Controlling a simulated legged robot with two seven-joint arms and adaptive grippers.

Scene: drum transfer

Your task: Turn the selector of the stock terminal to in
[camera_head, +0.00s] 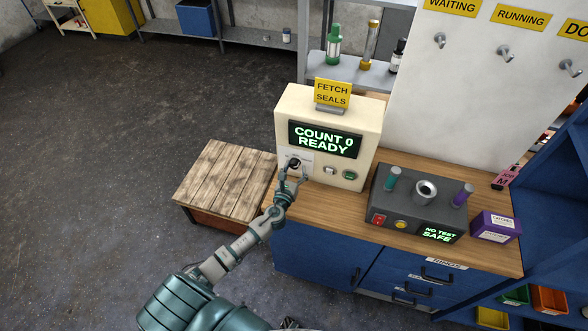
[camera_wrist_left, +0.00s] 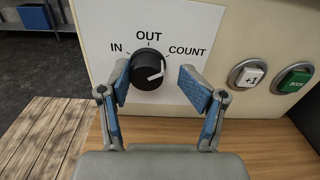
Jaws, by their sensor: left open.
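The stock terminal (camera_head: 284,120) is a cream box on the wooden bench, and its screen (camera_head: 325,139) reads COUNT 0 READY. Its selector (camera_wrist_left: 152,71) is a round black knob with a white pointer mark, on a white plate marked IN at left, OUT at top and COUNT at right. The pointer mark lies on the knob's right side, not toward IN. My left gripper (camera_wrist_left: 159,84) is open, with its blue-padded fingers on either side of the knob; the left finger is close to it, and I cannot tell if it touches. My right gripper is not in view.
A +1 button (camera_wrist_left: 249,76) and a green button (camera_wrist_left: 295,79) sit right of the selector. A dark grey tester (camera_head: 415,203) and a purple box (camera_head: 494,226) stand further right on the bench. A wooden-slat platform (camera_head: 222,182) is at left.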

